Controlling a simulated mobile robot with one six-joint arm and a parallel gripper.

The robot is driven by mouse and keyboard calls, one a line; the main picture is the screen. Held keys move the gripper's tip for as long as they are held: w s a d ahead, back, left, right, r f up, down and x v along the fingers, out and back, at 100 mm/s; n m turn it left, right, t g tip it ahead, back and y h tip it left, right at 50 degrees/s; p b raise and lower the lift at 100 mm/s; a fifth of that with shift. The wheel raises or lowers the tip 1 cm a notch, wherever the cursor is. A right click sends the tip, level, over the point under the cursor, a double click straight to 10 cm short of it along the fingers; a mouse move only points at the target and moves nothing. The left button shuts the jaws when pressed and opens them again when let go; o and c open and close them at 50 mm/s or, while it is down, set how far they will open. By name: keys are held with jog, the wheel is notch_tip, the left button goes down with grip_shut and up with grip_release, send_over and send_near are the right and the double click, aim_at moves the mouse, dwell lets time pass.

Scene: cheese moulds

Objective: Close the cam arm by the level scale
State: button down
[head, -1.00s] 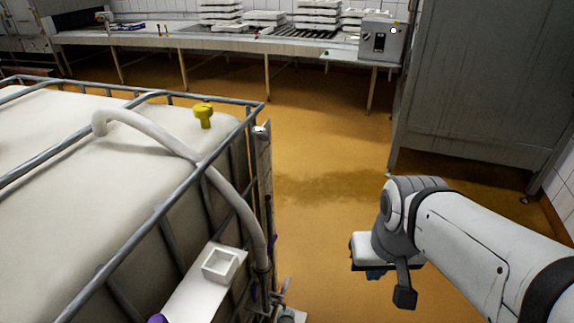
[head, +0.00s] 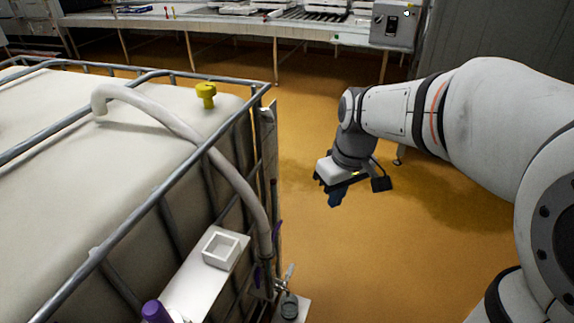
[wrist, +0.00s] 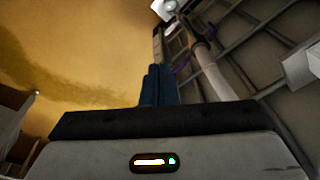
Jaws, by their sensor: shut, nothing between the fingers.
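A purple cam arm (head: 277,236) stands at the right side of the grey hose's lower end, just below the level scale (head: 267,140), a pale strip on the tank's corner. Another purple cam arm (head: 257,276) shows on the hose's left side, partly hidden by the cage. Purple also shows beside the hose in the wrist view (wrist: 182,68), small and dark. My gripper (head: 335,200) is shut and empty, right of the cam arms and apart from them. Its blue fingers (wrist: 158,75) are together in the wrist view.
The white tank (head: 60,140) in its metal cage fills the left. A white plate with a square cup (head: 220,248) and a purple-topped item (head: 155,311) lie at its front. A valve (head: 290,306) sits below the hose. Orange floor is clear around my gripper.

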jog(key=w+a+f+n+g+b, duration=0.1)
jog(key=w+a+f+n, duration=0.25)
jog(key=w, duration=0.45)
jog(key=n+g+y+b, duration=0.1)
jog(key=n+y, duration=0.1)
jog(key=n, duration=0.2)
send_near(280, 224)
jog(key=shift+n, duration=0.25)
jog(key=x, duration=0.6)
jog(key=shift+a+f, duration=0.3)
jog(key=shift+d, duration=0.1)
